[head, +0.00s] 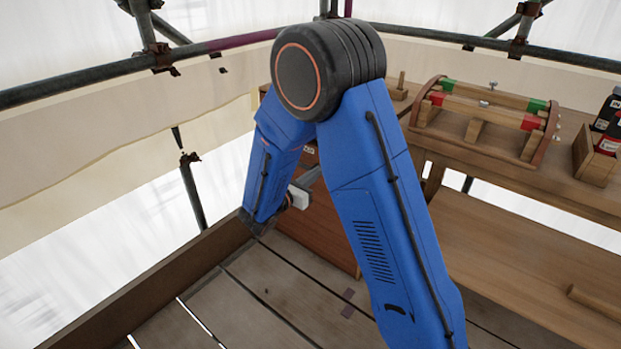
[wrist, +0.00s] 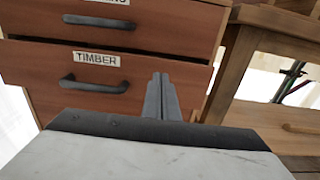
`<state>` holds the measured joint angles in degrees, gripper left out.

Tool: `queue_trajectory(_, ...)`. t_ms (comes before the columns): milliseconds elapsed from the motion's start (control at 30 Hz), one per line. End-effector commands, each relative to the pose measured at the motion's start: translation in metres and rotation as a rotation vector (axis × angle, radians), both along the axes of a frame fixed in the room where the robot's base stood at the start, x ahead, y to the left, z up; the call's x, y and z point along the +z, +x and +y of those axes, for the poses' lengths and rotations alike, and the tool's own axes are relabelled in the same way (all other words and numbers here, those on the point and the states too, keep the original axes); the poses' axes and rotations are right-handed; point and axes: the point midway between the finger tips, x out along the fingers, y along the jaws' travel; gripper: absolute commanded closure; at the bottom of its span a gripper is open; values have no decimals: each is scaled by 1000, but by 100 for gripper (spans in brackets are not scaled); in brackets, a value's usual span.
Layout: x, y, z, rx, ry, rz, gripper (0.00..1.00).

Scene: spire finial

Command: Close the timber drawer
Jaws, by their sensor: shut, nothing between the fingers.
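The timber drawer (wrist: 150,85) has a reddish-brown front with a white TIMBER label (wrist: 97,58) and a dark bar handle (wrist: 95,84) in the wrist view. A dark gap runs along its top edge; how far out it stands is hard to tell. My gripper (wrist: 161,82) is shut and empty, with its fingers in front of the right part of this drawer front, right of the handle. Whether the fingertips touch the front is unclear. In the head view my gripper (head: 308,180) is partly hidden behind my blue arm, beside the drawer cabinet (head: 312,232).
Another drawer (wrist: 165,22) with its own handle sits above. A wooden workbench (head: 500,165) stands to the right, carrying a timber frame (head: 480,110) with red and green blocks. Its leg (wrist: 232,70) is close beside the cabinet. Scaffold poles and a low board edge the plank floor.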

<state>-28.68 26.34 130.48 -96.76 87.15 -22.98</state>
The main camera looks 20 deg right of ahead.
Motion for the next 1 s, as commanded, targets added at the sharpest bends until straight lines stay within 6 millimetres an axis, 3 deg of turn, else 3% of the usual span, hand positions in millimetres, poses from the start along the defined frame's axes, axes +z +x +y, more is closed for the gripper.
queue_trajectory(300, 0, 30, -43, -4, -1, 1, 100)
queue_trajectory(500, 0, 44, -61, -3, 0, 1, 100)
queue_trajectory(1000, 0, 50, -68, 0, 0, 1, 100)
